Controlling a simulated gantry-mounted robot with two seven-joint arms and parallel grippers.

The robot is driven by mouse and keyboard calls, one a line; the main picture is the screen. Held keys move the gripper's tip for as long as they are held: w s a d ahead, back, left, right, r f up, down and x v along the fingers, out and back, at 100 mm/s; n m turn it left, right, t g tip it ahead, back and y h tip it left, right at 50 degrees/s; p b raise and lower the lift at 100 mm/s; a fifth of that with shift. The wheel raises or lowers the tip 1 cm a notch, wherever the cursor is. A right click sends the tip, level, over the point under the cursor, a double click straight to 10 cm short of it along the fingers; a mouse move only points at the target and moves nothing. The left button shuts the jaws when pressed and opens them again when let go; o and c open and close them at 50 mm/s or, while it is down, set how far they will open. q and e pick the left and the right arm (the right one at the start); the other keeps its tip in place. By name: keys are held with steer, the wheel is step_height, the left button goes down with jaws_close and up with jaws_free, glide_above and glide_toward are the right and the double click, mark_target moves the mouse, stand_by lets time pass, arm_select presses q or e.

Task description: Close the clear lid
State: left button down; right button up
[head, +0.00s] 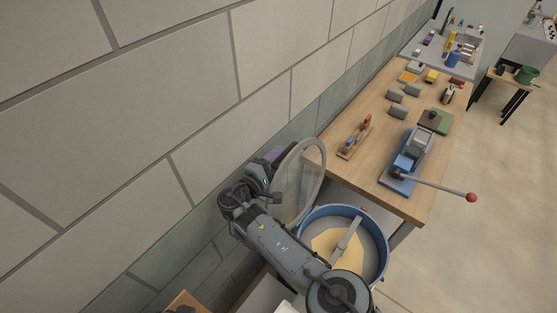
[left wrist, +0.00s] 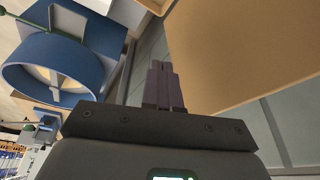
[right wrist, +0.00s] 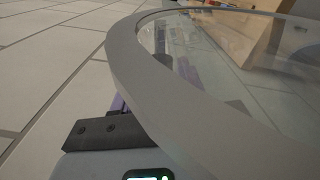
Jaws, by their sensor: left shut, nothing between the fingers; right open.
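The clear lid (head: 313,170) stands raised and tilted above the wall side of a blue round tub (head: 384,262). It has a grey rim and a see-through pane. My right gripper (head: 274,155) is at the upper left of the lid, on its wall side. In the right wrist view the lid's rim (right wrist: 150,95) crosses close in front of the purple fingers, which show partly through the pane; contact cannot be told. That gripper is open. My left gripper (left wrist: 160,68) is shut and empty in the left wrist view; the blue tub (left wrist: 85,68) shows to its left.
The tub holds yellowish material and a grey paddle bar (head: 347,235). A wooden bench (head: 375,185) beyond it carries a blue press (head: 405,165) with a red-knobbed lever and several grey blocks. The block wall (head: 170,100) runs close behind the lid. Open floor lies right.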

steer(key=shift+w, duration=0.1)
steer(key=shift+c, duration=0.5)
jaws_close()
steer(key=shift+d+r, duration=0.1)
steer(key=shift+r, duration=0.05)
